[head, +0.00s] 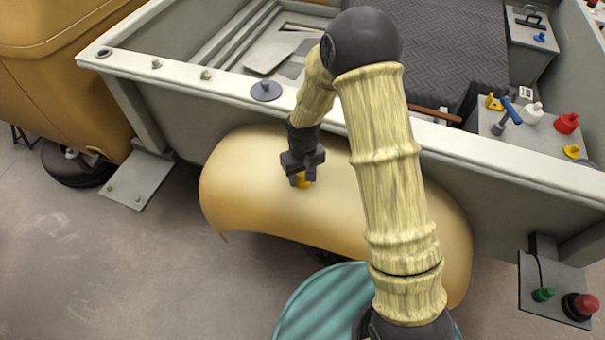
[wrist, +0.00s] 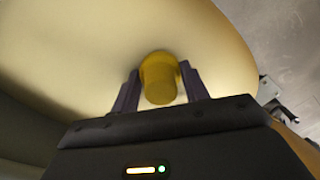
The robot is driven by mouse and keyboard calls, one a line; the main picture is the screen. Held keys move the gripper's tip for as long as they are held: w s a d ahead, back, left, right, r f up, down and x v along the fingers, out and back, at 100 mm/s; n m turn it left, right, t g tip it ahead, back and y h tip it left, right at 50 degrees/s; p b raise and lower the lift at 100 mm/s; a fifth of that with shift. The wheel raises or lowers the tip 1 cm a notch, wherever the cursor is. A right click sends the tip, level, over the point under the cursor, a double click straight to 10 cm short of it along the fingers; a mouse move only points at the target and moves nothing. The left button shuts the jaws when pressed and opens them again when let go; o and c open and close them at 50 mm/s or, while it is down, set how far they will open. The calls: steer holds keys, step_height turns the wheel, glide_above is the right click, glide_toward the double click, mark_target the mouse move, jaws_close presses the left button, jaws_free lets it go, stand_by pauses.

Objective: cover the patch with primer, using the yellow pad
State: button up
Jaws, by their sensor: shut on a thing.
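My gripper (head: 301,181) is over the upper face of a curved tan fender panel (head: 245,180). It is shut on the yellow pad (head: 300,179), which points down at the panel. In the wrist view the yellow pad (wrist: 158,78) sits between the two dark fingers of my gripper (wrist: 159,85), with the pale panel (wrist: 75,50) behind it. The pad is at or very near the panel; I cannot tell if it touches. No distinct patch edge or primer coat can be made out on the panel.
A pale rail (head: 180,80) runs behind the panel, with a grey disc-based knob (head: 266,89) on it. Yellow, white, red and blue-handled tools stand on a shelf (head: 490,123) at right. A teal striped round top (head: 320,300) is below.

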steer(key=shift+w+a, duration=0.2)
steer(key=shift+a, duration=0.4)
steer(key=shift+w+a, duration=0.15)
steer(key=shift+a, duration=0.4)
steer(key=shift+w+d, duration=0.3)
steer(key=shift+w, duration=0.55)
steer(key=shift+w+d, duration=0.3)
steer(key=shift+w, duration=0.5)
steer(key=shift+w+p, duration=0.1)
steer(key=shift+p, duration=0.2)
steer(key=shift+w+d, duration=0.3)
steer(key=shift+w, duration=0.4)
steer(key=shift+w+d, duration=0.3)
steer(key=shift+w, duration=0.4)
